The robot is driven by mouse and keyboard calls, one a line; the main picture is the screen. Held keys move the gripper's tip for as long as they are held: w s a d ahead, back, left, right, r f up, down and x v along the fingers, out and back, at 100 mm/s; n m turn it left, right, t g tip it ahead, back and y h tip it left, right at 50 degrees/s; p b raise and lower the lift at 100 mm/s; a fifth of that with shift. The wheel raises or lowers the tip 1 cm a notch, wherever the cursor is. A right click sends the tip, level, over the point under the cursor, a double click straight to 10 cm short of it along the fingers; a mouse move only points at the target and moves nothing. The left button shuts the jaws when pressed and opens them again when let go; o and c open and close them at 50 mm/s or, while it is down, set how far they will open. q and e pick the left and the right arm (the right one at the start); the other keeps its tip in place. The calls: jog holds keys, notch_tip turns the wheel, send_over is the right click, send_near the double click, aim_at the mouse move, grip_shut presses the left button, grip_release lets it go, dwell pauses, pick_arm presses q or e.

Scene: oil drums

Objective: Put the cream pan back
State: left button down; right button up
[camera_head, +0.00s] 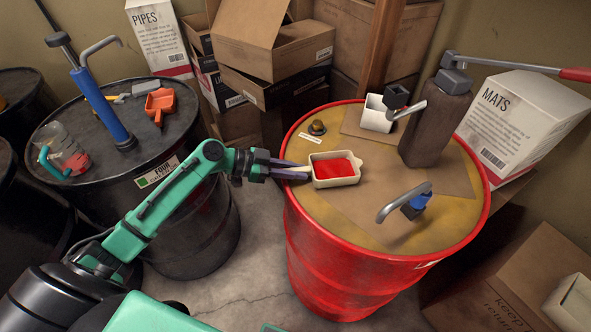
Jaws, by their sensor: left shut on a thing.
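The cream pan (319,179), a shallow tray with red liquid in it, is at the left part of the red drum's top (365,218). It looks level. I cannot tell whether it rests on the drum top or is just above it. My left gripper (301,172) reaches in from the left over the drum's rim and is shut on the left end of the pan, hiding that end. My right gripper is not in view.
A white square cup (376,118), a brown pump bottle (435,130) and a bent grey spout with a blue base (415,206) stand on the red drum. A black drum (110,150) at left holds a blue pump (100,105), an orange scoop (160,101) and a jar (65,155). Boxes (270,60) crowd the back.

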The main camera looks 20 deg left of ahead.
pick_arm(q)
jog(key=shift+f, duration=0.2)
jog(key=c, duration=0.8)
grip_release()
jog(key=shift+o, duration=0.2)
jog(key=shift+r, duration=0.1)
jog(key=shift+a+r+p, duration=0.1)
jog(key=shift+r+p, duration=0.4)
jog(key=shift+p, duration=0.05)
jog(key=b+v, duration=0.2)
jog(key=v, duration=0.9)
jog(key=shift+s+a+b, duration=0.2)
jog(key=shift+a+b, duration=0.1)
jog(key=shift+b, duration=0.1)
